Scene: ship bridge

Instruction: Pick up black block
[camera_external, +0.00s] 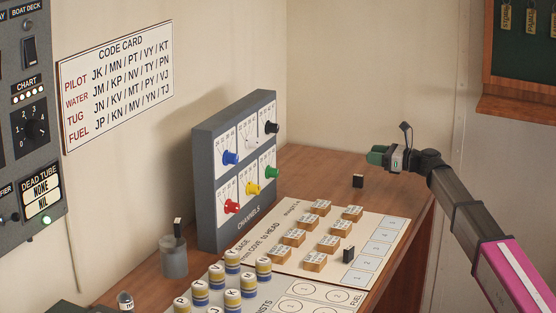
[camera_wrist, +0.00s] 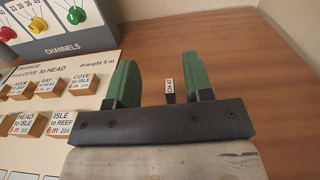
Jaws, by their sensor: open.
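A small black block (camera_external: 358,181) stands on the bare wooden desk, to the right of the passage board. In the wrist view this block (camera_wrist: 170,97) has a pale lettered face and shows between the two green fingers, closer to the right one. My gripper (camera_external: 376,155) is open and empty, above the desk and a little above and right of the block in the external view. Its green fingers also show in the wrist view (camera_wrist: 158,65). A second black block (camera_external: 348,255) stands on the passage board. A third dark block (camera_external: 177,229) sits upright in the grey cup.
The passage board (camera_external: 378,226) holds several wooden tiles (camera_external: 321,207). The grey channels panel (camera_external: 222,168) with coloured knobs stands at the desk's back left. Several striped cylinders (camera_external: 232,298) and the grey cup (camera_external: 173,260) are in front. The desk around the near block is clear.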

